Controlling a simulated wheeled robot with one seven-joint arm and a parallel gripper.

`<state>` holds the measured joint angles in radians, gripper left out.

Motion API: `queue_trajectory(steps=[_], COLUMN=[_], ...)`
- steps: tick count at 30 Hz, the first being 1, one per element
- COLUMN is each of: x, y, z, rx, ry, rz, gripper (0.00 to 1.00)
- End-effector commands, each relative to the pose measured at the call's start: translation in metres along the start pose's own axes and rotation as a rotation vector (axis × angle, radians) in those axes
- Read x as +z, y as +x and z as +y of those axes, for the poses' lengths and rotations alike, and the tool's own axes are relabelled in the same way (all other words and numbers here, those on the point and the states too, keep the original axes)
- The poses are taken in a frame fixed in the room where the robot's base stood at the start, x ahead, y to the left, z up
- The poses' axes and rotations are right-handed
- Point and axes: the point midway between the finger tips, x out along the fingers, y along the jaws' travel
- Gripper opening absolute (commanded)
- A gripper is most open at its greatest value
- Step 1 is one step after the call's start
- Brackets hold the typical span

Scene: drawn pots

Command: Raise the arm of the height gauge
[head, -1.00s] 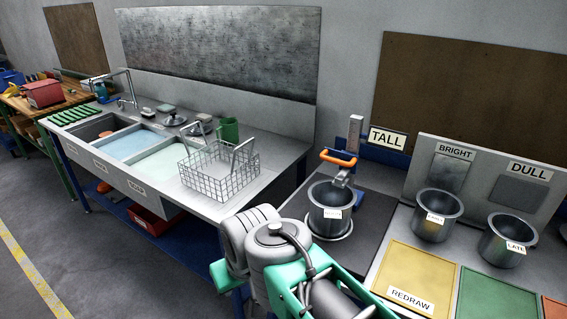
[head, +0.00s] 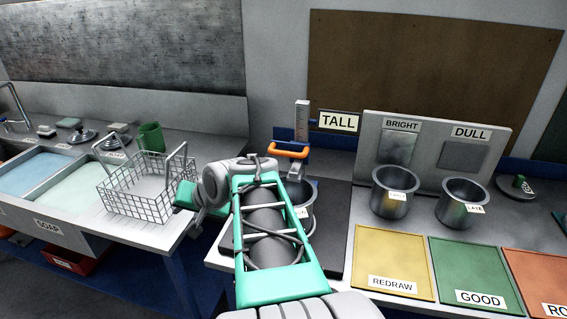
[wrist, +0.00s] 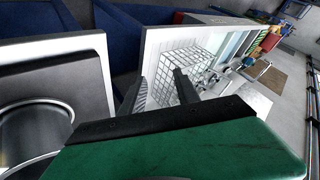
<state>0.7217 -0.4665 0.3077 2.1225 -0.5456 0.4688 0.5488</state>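The height gauge has an upright scale (head: 302,118) and an arm with an orange handle (head: 290,149), at the back of the dark pad beside the TALL sign (head: 339,121). The arm sits low, over a metal pot (head: 308,207) with a white label. My own arm hides the pot's left part in the head view. In the wrist view a pot (wrist: 38,135) shows at the lower left. My gripper (wrist: 160,88) is open and empty, its two fingers apart. It points toward the sink side, away from the orange handle.
A wire basket (head: 148,192) stands on the sink counter to the left. Pots labelled on the right (head: 394,193) and farther right (head: 462,204) stand before the BRIGHT and DULL board (head: 437,155). Yellow (head: 393,250), green (head: 470,262) and orange mats lie in front.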

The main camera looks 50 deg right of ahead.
Motion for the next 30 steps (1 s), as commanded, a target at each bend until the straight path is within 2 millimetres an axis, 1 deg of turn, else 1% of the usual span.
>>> queue_trajectory(steps=[1, 2, 3, 5, 6, 8, 9, 12, 15, 17, 24, 27, 30], x=[-0.03, -0.049, -0.073, -0.106, -0.124, -0.143, -0.153, -0.166, -0.171, -0.176, -0.204, -0.214, -0.219], y=[0.009, 0.007, 0.002, -0.013, -0.027, -0.05, -0.066, -0.097, -0.11, -0.108, -0.073, -0.062, -0.056], z=[0.037, 0.054, 0.079, 0.117, 0.143, 0.178, 0.198, 0.23, 0.241, 0.239, 0.229, 0.227, 0.226], rx=[-0.032, -0.066, -0.116, -0.2, -0.258, -0.344, -0.396, -0.495, -0.54, -0.547, -0.544, -0.543, -0.542], ry=[0.153, 0.244, 0.365, 0.537, 0.64, 0.772, 0.841, 0.956, 1.002, 1.006, 1.004, 1.004, 1.003], rz=[0.069, 0.113, 0.172, 0.26, 0.316, 0.389, 0.432, 0.502, 0.526, 0.528, 0.522, 0.524, 0.526], gripper=[0.38, 0.38, 0.38, 0.38, 0.38, 0.38, 0.38, 0.38, 0.38, 0.38, 0.38, 0.38, 0.38])
